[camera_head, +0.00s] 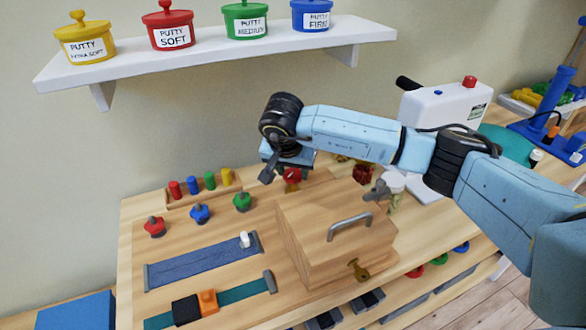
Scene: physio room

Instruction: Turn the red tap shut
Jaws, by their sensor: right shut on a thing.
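My right arm reaches in from the right, and its gripper (280,172) points down behind the wooden box at the back of the wooden board. It is shut on a red piece (292,176), which looks like the handle of the red tap. The gripper and the box hide part of it, so I cannot tell how far the handle is turned. My left gripper is not in view.
The wooden box (320,240) with a grey handle stands just in front of the gripper. Red (155,227), blue (199,213) and green (242,201) knobs sit to the left. A white shelf (215,55) with putty tubs hangs above.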

